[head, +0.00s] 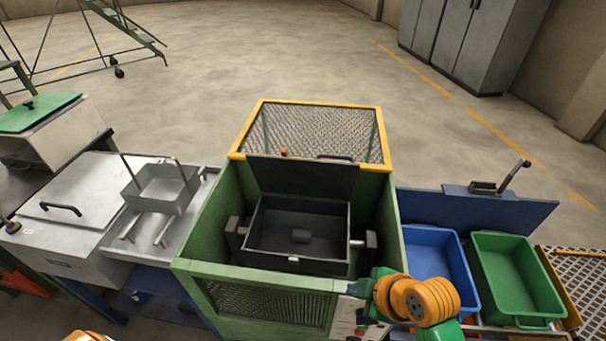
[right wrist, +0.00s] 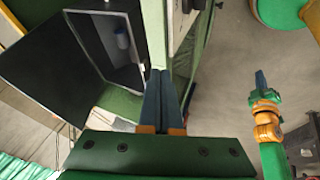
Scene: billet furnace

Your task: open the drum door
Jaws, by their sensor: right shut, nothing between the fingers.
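The dark drum (head: 297,262) sits inside the green machine housing (head: 215,225). Its dark door panel (head: 305,178) stands raised along the drum's back edge, so the drum's inside shows. A small dark cylinder (head: 301,236) lies in the drum. The right wrist view also shows the door panel (right wrist: 70,62) and the open drum (right wrist: 108,50). My right gripper (head: 353,289) is at the housing's front right corner, apart from the door. Its blue fingers (right wrist: 161,78) are together and empty. My left gripper (right wrist: 262,80) shows small in the right wrist view; its opening is unclear.
The yellow-framed mesh guard (head: 318,133) leans back behind the housing. A blue bin (head: 437,262) and a green bin (head: 515,275) stand to the right. A metal bench with a wire-handled tray (head: 160,190) stands to the left. The floor behind is mostly clear.

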